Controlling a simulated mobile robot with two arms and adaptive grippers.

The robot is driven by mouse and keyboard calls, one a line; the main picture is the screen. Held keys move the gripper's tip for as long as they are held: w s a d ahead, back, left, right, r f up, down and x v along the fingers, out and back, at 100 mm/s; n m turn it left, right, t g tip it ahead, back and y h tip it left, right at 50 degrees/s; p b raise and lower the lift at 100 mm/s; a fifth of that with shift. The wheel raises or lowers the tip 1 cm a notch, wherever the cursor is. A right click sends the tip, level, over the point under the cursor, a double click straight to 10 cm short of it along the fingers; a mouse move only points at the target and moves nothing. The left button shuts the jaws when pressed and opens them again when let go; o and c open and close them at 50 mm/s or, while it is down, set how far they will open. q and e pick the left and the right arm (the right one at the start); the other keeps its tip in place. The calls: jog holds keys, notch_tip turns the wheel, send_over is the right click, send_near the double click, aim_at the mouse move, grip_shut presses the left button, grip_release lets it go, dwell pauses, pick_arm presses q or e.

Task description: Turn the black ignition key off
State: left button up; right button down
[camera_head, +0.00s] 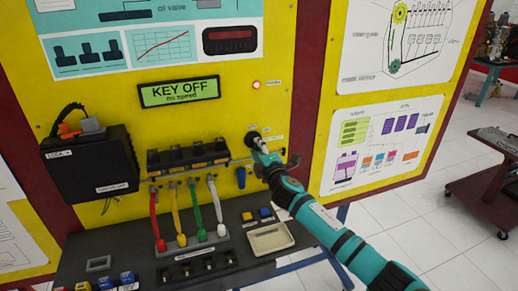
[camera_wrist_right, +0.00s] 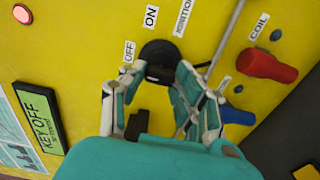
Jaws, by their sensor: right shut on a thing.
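The black ignition key switch (camera_head: 252,138) is on the yellow panel, below the red indicator light. In the right wrist view the switch (camera_wrist_right: 158,52) has a round black face beside the labels OFF, ON and IGNITION. My right gripper (camera_head: 261,149) reaches it from the lower right. In the right wrist view its fingertips (camera_wrist_right: 160,80) are shut on the black key at the switch; the fingers partly hide the key, so its exact angle is hard to tell. The display (camera_head: 179,90) reads KEY OFF. My left gripper is out of view.
A red knob (camera_wrist_right: 267,65) labelled COIL sits close to the right finger, with a blue knob (camera_wrist_right: 237,114) near it. A black box (camera_head: 90,165) and colored cables (camera_head: 187,212) are left of the switch. The red indicator light (camera_head: 257,85) is lit.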

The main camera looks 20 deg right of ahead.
jog(key=shift+f, duration=0.1)
dwell(0.4)
jog(key=c, duration=1)
grip_release()
jog(key=shift+o, duration=0.2)
jog(key=shift+s, duration=0.2)
jog(key=s, duration=1.1)
jog(key=shift+s+d, duration=0.25)
jog(key=shift+s, duration=0.1)
